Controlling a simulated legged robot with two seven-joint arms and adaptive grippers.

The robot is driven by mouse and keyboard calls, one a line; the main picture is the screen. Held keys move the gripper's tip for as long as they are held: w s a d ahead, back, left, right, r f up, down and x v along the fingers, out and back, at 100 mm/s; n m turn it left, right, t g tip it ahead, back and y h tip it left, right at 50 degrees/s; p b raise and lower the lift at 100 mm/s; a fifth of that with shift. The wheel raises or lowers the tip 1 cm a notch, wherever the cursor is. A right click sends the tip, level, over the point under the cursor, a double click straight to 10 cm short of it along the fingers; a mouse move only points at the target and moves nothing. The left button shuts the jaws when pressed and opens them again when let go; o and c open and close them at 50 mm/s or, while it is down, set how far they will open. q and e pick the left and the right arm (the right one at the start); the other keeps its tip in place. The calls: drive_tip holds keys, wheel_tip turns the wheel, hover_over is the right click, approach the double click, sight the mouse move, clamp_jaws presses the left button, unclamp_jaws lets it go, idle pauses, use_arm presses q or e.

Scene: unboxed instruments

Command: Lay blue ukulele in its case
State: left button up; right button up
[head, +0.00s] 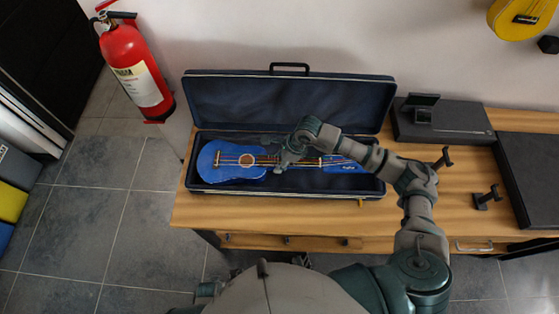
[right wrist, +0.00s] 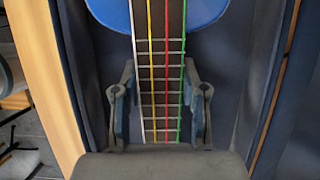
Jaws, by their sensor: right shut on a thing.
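The blue ukulele (head: 226,173) lies face up in the open case (head: 377,188), its body at the left and its headstock (head: 345,167) at the right. My right gripper (head: 283,163) is over the case and shut on the ukulele's neck. In the right wrist view my right gripper (right wrist: 160,92) has one finger on each side of the fretted neck (right wrist: 160,65), with the blue body (right wrist: 205,12) beyond. I cannot tell whether the ukulele touches the case floor.
The case lid (head: 290,102) stands open at the back against the wall. A dark closed case (head: 455,122) and small dark stands (head: 487,198) are on the wooden table (head: 450,208) at the right. A red fire extinguisher (head: 133,62) is at the left.

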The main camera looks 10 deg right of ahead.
drive_tip(key=o, duration=1.4)
drive_tip(key=shift+c, duration=0.2)
drive_tip(key=v, duration=1.2)
drive_tip(key=shift+f, duration=0.1)
